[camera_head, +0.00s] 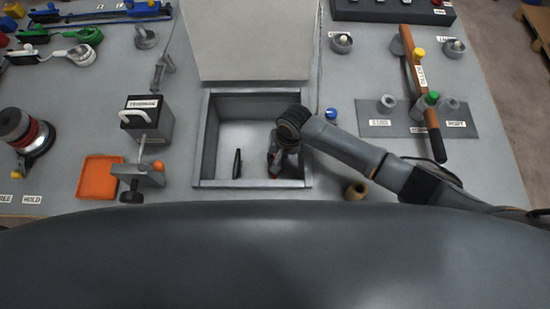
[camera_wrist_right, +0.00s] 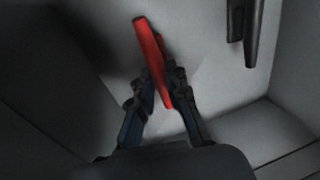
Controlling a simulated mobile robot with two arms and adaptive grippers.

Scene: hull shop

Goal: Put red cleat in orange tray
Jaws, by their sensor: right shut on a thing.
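The red cleat (camera_wrist_right: 153,57) is between the fingertips of my right gripper (camera_wrist_right: 160,92) in the right wrist view, and the fingers are shut on it. In the head view my right gripper (camera_head: 276,167) reaches down into the open grey bin (camera_head: 198,150), near its right side. Only a small bit of red shows there below the fingers. The orange tray (camera_head: 99,178) lies on the bench to the left of the bin and looks empty. My left gripper is not in view.
A dark upright piece (camera_head: 237,163) stands in the bin, left of my right gripper. A raised lid (camera_head: 248,45) is behind the bin.

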